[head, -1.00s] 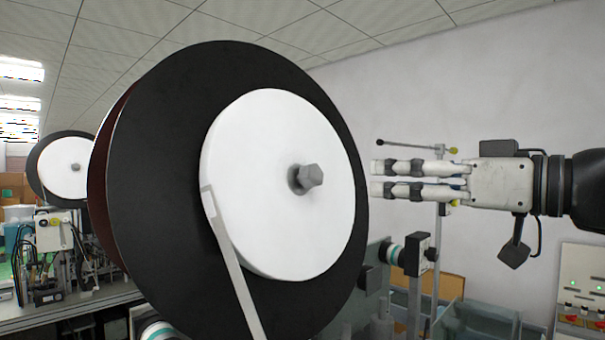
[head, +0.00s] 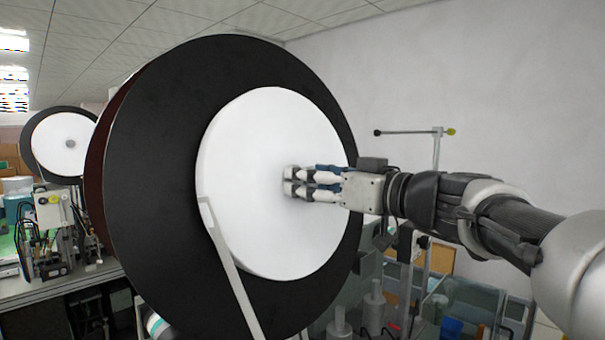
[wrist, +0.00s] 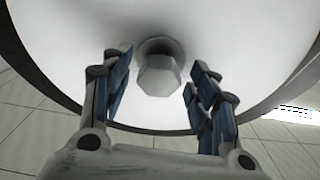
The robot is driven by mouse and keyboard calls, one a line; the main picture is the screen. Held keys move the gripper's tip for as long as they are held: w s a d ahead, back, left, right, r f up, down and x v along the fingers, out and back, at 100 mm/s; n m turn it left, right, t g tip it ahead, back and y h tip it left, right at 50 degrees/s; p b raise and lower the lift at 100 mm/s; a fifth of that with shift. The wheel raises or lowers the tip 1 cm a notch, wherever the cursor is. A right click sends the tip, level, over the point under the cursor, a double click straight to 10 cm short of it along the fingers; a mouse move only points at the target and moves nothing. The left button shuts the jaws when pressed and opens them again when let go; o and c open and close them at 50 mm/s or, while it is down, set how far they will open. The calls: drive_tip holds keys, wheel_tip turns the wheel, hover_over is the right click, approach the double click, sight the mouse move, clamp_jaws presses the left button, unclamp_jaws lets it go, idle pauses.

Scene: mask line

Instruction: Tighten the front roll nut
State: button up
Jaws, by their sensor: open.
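The front roll is a large black reel (head: 150,180) with a white round face (head: 245,150) in the head view. Its grey hex nut (wrist: 158,76) sticks out of the white face in the wrist view, between my fingers and a little beyond their tips. My gripper also shows in the wrist view (wrist: 158,72), open, with one blue-padded finger on each side of the nut and a gap on both sides. It holds nothing.
A second, smaller reel (head: 62,143) stands at the far left above a machine bench (head: 50,285). A white strip (head: 232,270) runs down from the front roll. A thin metal stand (head: 437,150) and machine parts stand behind my arm on the right.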

drive_tip(key=c, duration=1.1)
drive_tip(key=shift+o, duration=0.2)
